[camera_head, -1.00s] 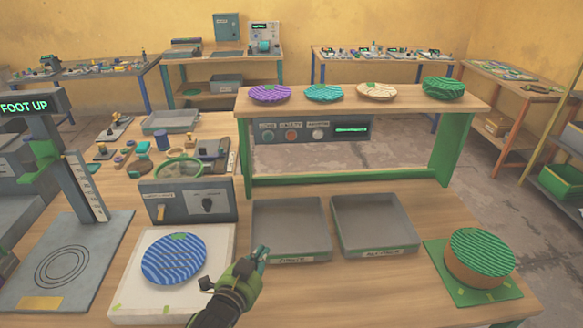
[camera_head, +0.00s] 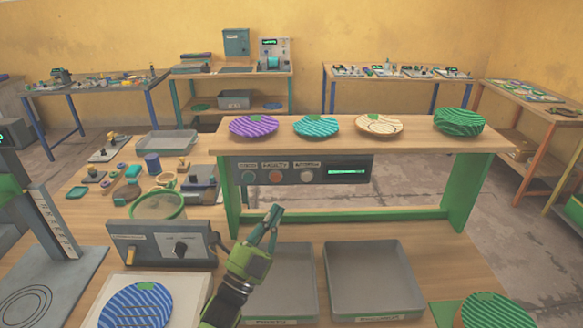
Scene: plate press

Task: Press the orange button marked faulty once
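The orange button (camera_head: 276,176) sits on the grey panel under the raised wooden shelf, below a label that reads FAULTY. A teal button (camera_head: 248,177) is to its left and a pale button (camera_head: 307,177) to its right, each under its own label. My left gripper (camera_head: 275,211) is in front of and below the panel, apart from the buttons. The orange button is in plain view above the fingertips. My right gripper is not in view.
The shelf (camera_head: 400,140) carries several patterned plates above the panel. A lit green display (camera_head: 347,172) is at the panel's right. Two grey trays stand below, one (camera_head: 372,280) at right. A control box (camera_head: 165,243) with a knob stands left of my gripper.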

